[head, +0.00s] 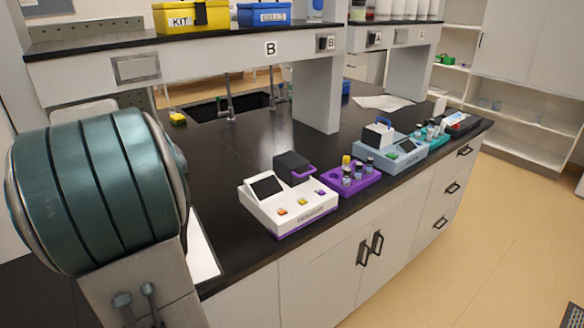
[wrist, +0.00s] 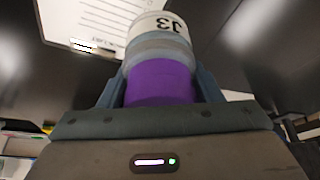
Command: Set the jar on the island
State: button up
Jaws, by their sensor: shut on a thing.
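The jar (wrist: 160,80) shows in the wrist view, with a purple lower part, a greyish clear band and a white part marked J3. My gripper (wrist: 158,88) is shut on it, with one blue-grey finger on each side. Whether the jar touches a surface is not clear. The island (head: 235,140) is a long bench with a black top in the head view. My gripper and the jar are hidden in the head view, where my teal arm link fills the left side.
On the island's front edge stand a white instrument (head: 290,212), a purple vial rack (head: 352,182), a blue-grey instrument (head: 395,150) and a teal rack (head: 432,135). A sink (head: 240,105) and raised shelf (head: 190,55) lie behind. A printed sheet (wrist: 85,20) shows in the wrist view.

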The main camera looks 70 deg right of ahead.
jog(key=shift+f, duration=0.45)
jog(key=shift+w+a+f+p, duration=0.2)
jog(key=shift+a+f+p, duration=0.05)
jog(key=shift+a+f, duration=1.65)
jog(key=shift+w+a+f+p, duration=0.25)
jog(key=shift+a+f+p, duration=0.05)
jog(key=shift+a+f, duration=1.55)
jog(key=shift+w+a+f+p, duration=0.2)
jog(key=shift+a+f+p, duration=0.05)
jog(key=shift+a+f, duration=1.65)
jog(key=shift+a+r, duration=0.15)
jog(key=shift+r, duration=0.05)
jog(key=shift+f, duration=0.15)
jog(key=o, duration=1.1)
jog(key=shift+c, duration=0.2)
